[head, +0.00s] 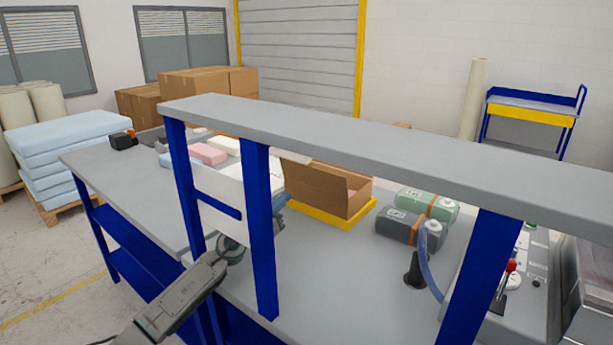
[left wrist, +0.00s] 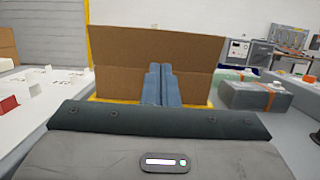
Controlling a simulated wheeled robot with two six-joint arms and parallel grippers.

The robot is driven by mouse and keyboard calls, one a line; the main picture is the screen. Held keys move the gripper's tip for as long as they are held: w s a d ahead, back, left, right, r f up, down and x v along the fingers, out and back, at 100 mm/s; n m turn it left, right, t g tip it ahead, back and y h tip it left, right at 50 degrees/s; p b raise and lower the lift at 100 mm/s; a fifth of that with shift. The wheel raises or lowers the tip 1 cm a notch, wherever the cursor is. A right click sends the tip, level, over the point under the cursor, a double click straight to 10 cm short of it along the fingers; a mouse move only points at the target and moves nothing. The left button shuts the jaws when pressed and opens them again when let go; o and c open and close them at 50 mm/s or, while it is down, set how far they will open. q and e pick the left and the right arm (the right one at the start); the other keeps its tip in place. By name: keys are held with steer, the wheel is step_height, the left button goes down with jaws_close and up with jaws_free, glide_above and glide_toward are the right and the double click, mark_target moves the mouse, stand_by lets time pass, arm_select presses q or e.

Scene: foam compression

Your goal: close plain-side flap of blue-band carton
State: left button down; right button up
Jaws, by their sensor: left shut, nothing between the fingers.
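The open brown cardboard carton (head: 314,190) stands on a yellow base (head: 318,222) on the grey bench in the head view. In the left wrist view a broad plain brown panel of the carton (left wrist: 120,55) stands upright straight ahead. No blue band shows in either view. My left gripper (head: 281,207) is at the near left side of the carton, partly hidden by a blue post. In the left wrist view its fingers (left wrist: 162,72) are together and empty, in front of the panel; I cannot tell if they touch it. My right gripper is not in view.
A grey overhead shelf (head: 380,145) on blue posts (head: 260,230) crosses in front of the carton. A dark grey pack (head: 405,226) and a green pack (head: 427,204) lie to its right. Pink foam blocks (head: 208,153) lie on the bench at left.

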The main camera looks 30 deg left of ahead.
mark_target(312, 171)
arm_select(q)
steer(key=x, duration=1.1)
steer(key=shift+d+r, duration=0.1)
steer(key=shift+d, duration=0.05)
